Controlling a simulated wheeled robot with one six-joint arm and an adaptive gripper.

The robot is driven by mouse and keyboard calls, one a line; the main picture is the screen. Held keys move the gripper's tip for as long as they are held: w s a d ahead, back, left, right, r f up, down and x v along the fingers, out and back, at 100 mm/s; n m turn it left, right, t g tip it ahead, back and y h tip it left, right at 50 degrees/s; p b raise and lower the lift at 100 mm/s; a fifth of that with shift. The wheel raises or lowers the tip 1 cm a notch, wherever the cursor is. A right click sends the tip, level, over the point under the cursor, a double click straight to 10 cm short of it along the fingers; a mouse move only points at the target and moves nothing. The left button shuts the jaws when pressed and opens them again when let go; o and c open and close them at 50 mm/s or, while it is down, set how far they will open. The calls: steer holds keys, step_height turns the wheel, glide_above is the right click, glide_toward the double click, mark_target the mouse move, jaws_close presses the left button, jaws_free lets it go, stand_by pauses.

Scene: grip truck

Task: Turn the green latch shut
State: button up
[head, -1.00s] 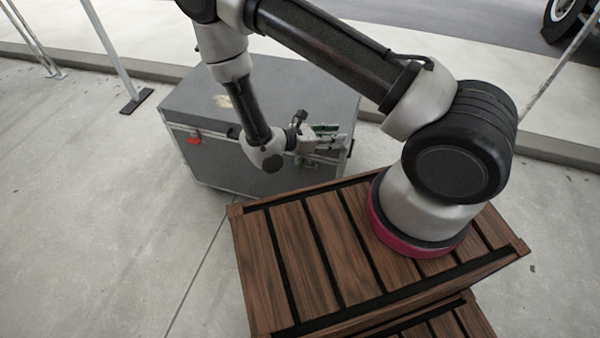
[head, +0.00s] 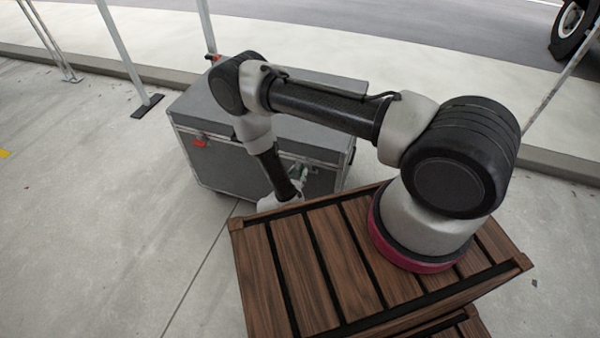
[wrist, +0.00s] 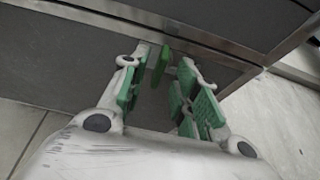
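The green latch (wrist: 161,65) hangs on the grey case's (wrist: 75,65) front face, just below the metal edge, in the wrist view. It points down and slightly tilted. My gripper (wrist: 166,85) is open, its green-padded fingers on either side of the latch with gaps showing; I cannot tell whether it touches. In the head view my gripper (head: 298,174) is low in front of the case, partly hidden by my arm and the crate edge, and I cannot make out the latch there.
A red latch (head: 200,143) is on the left of the case front. A brown wooden crate (head: 315,250) stands close in front of the case. Metal poles (head: 124,50) stand behind at left. Concrete floor at left is clear.

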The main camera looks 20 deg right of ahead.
steer(key=shift+x, duration=1.3)
jaws_close()
steer(key=shift+w, duration=0.1)
steer(key=n+h, duration=0.2)
steer(key=n, duration=0.2)
steer(key=n+g+h, duration=0.1)
steer(key=n+h, duration=0.1)
steer(key=n, duration=0.2)
steer(key=a+f+n+h, duration=0.1)
steer(key=n+h, duration=0.2)
steer(key=n, duration=0.2)
steer(key=shift+w+g, duration=0.3)
steer(key=shift+n, duration=0.3)
